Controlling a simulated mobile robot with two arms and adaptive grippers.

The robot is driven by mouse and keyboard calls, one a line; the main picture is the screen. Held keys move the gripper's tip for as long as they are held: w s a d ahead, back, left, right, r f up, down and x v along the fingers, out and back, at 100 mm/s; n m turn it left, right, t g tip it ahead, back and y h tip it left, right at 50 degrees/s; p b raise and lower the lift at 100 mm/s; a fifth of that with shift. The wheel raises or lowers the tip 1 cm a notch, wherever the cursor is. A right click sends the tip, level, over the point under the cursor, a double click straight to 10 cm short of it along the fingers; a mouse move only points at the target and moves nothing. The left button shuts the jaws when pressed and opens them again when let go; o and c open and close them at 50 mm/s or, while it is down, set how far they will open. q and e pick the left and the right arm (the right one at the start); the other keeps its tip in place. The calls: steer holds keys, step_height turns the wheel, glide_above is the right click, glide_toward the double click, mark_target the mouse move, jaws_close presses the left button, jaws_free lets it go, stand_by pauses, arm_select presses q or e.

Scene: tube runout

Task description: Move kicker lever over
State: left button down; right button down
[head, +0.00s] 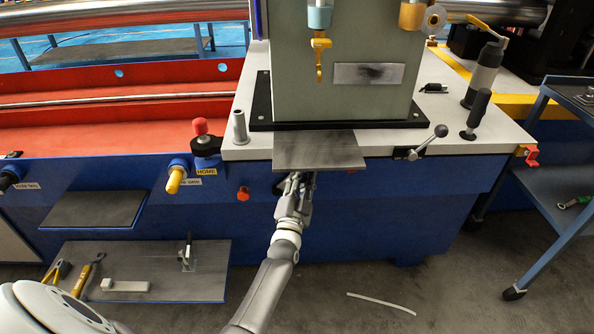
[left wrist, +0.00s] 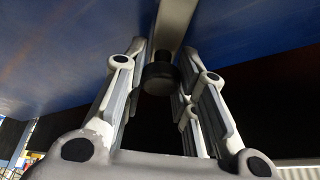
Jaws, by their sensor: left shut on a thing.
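The kicker lever (left wrist: 174,30) shows in the left wrist view as a pale grey bar ending in a black knob (left wrist: 161,76). The knob sits between the fingers of my left gripper (left wrist: 160,95). In the head view my left gripper (head: 297,182) is shut on the lever at the blue machine front, just below the grey plate (head: 320,151). The plate and the fingers hide the lever there. My right gripper is not in view.
A lever with a round knob (head: 422,143) sticks out to the right of the plate. A yellow handle (head: 174,180) and a red knob (head: 200,127) sit to the left. A low grey shelf (head: 200,285) holds tools. A blue cart (head: 550,180) stands at the right.

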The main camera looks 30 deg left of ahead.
arm_select(q)
steer(key=shift+w+d+f+m+h, duration=0.2)
steer(key=shift+d+f+m+h, duration=0.2)
steer(key=shift+m, duration=0.4)
steer(key=shift+w+d+f+m+p, duration=0.1)
steer(key=shift+d+f+m+p, duration=0.05)
steer(key=shift+m+p, duration=0.2)
steer(key=shift+w+d+f+m+h, duration=0.1)
steer(key=shift+d+f+m+h, duration=0.1)
steer(key=shift+f+m+h, duration=0.25)
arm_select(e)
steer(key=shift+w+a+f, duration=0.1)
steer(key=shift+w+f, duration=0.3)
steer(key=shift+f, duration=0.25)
arm_select(q)
steer(key=c, duration=1.2)
jaws_free()
steer(key=shift+o, duration=0.2)
steer(key=shift+g+y, duration=0.25)
steer(key=shift+g, duration=0.05)
steer(key=v, duration=1.2)
